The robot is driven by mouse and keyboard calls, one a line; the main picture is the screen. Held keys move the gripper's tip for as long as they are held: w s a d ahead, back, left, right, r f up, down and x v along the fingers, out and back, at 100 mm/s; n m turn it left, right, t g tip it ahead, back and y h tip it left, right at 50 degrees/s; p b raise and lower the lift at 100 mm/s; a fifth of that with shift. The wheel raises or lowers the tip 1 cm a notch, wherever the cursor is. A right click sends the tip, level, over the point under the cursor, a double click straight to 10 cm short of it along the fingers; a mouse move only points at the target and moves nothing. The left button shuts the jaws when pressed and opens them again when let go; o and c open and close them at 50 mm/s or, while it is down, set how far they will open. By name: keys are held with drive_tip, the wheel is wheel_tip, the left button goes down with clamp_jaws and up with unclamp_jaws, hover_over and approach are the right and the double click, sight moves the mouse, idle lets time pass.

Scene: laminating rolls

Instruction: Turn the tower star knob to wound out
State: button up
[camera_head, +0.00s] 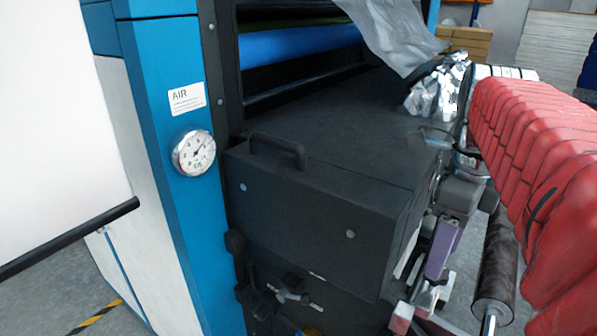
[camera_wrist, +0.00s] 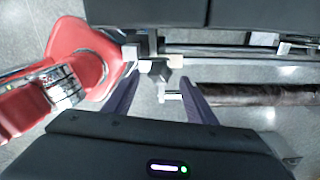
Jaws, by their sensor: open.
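My gripper (camera_wrist: 160,82) is open in the wrist view, its two dark purple fingers spread apart. A small grey block with a short pale stub (camera_wrist: 172,96) shows between and beyond the fingertips; I cannot tell whether this is the tower star knob. Nothing is clearly clasped. In the head view a purple finger (camera_head: 440,250) of the gripper hangs right of the black box. A metallic, lobed knob-like handle (camera_head: 290,293) sits low on the machine front, below the box, well left of the gripper. I cannot tell its setting.
The black box (camera_head: 310,210) with a handle juts from the blue machine frame (camera_head: 175,110). A dark roll (camera_head: 497,258) hangs at the right; it also shows in the wrist view (camera_wrist: 260,95). Silver rails (camera_wrist: 225,52) run above it. A white panel (camera_head: 55,120) stands at left.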

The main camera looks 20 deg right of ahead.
sight(443, 279)
drive_tip(key=shift+f, duration=1.7)
drive_tip(key=shift+c, duration=0.5)
drive_tip(key=c, duration=0.9)
